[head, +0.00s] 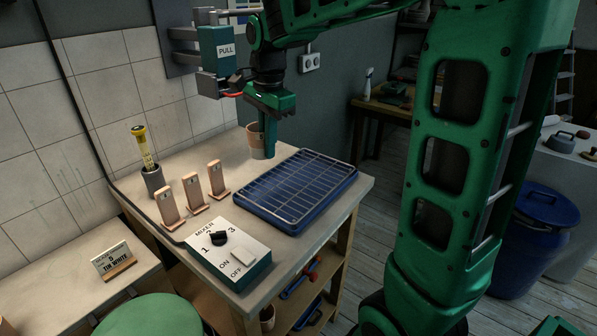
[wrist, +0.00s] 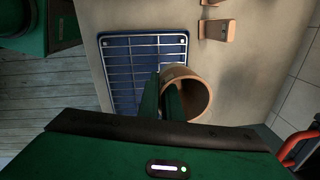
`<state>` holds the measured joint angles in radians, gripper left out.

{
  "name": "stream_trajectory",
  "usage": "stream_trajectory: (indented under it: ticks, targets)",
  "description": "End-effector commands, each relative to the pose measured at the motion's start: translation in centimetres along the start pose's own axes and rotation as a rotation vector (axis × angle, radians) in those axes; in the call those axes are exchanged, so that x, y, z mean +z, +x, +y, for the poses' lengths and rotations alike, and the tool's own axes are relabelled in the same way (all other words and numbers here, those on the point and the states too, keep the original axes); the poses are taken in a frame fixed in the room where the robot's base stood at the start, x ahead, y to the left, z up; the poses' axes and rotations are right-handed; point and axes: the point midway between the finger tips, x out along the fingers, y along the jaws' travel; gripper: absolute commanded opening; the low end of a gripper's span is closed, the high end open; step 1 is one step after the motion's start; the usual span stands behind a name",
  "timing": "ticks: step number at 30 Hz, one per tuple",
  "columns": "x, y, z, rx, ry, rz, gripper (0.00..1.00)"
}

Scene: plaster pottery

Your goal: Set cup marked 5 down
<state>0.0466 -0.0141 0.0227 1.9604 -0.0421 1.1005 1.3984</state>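A terracotta cup (head: 254,141) is at the back of the workbench, left of the blue rack tray. No number shows on it, so I cannot tell whether it is the cup marked 5. My gripper (head: 269,150) points down at the cup's right side. In the wrist view the cup (wrist: 199,98) shows its open mouth, and my gripper (wrist: 165,84) has its fingers close together at the cup's wall, seemingly pinching it. Whether the cup's base touches the bench or hangs just above it cannot be told.
The blue tray with a wire rack (head: 297,187) lies empty right of the cup. Several small wooden stands (head: 192,192) stand at left, near a pot holding a yellow tool (head: 148,160). A mixer switch box (head: 229,252) is in front. A "5 TIN WHITE" sign (head: 114,262) stands lower left.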

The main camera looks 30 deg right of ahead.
Motion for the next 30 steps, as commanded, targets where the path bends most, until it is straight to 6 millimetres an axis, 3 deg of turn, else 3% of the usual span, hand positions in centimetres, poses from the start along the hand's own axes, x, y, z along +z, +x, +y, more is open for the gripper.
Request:
stream_trajectory:
  ticks: [6, 13, 20, 30]
  targets:
    - [-4.9, 2.6, 1.9, 0.003, 0.016, 0.000, 0.00]
    - [-8.9, 4.8, 3.5, 0.002, 0.018, 0.001, 0.00]
    - [-10.2, 5.9, 4.0, 0.002, 0.014, 0.000, 0.00]
    - [-10.2, 9.5, 4.3, 0.001, 0.014, 0.001, 0.00]
